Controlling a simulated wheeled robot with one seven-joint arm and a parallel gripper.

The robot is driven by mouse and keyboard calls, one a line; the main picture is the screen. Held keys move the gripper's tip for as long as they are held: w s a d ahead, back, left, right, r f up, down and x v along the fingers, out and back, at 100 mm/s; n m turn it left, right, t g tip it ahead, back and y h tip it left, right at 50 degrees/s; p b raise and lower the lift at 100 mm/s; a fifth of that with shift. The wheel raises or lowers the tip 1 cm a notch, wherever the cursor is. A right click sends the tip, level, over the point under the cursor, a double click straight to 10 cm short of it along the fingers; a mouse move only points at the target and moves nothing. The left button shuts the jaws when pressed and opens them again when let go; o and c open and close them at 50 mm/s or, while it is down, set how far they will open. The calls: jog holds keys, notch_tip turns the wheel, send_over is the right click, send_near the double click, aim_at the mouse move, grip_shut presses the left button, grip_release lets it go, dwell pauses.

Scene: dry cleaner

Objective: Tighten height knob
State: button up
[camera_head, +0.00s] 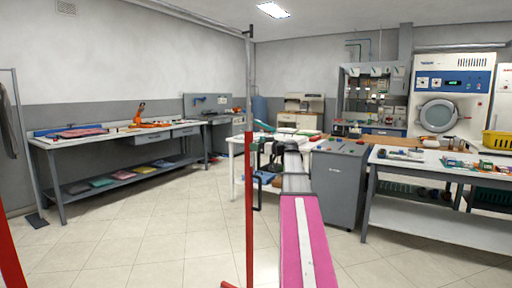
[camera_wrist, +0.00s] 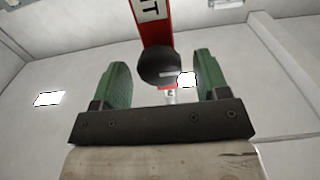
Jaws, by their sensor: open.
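My gripper (camera_wrist: 161,76) has two green fingers, open, one on each side of the knob, with a narrow gap visible on both sides. Whether the knob lies fully between the fingertips or just beyond them is unclear. In the head view the rack's post (camera_head: 249,200) is red below and grey above; the knob is not clearly made out there.
The rack's second red post (camera_head: 10,250) stands at the left edge. A long workbench (camera_head: 60,143) runs along the left wall. A grey cabinet (camera_head: 338,188) and a white table (camera_head: 405,212) stand at right. Open tiled floor (camera_head: 170,235) lies between.

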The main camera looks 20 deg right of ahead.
jog(key=shift+w+a, duration=0.4)
jog(key=shift+w, duration=0.05)
jog(key=c, duration=0.9)
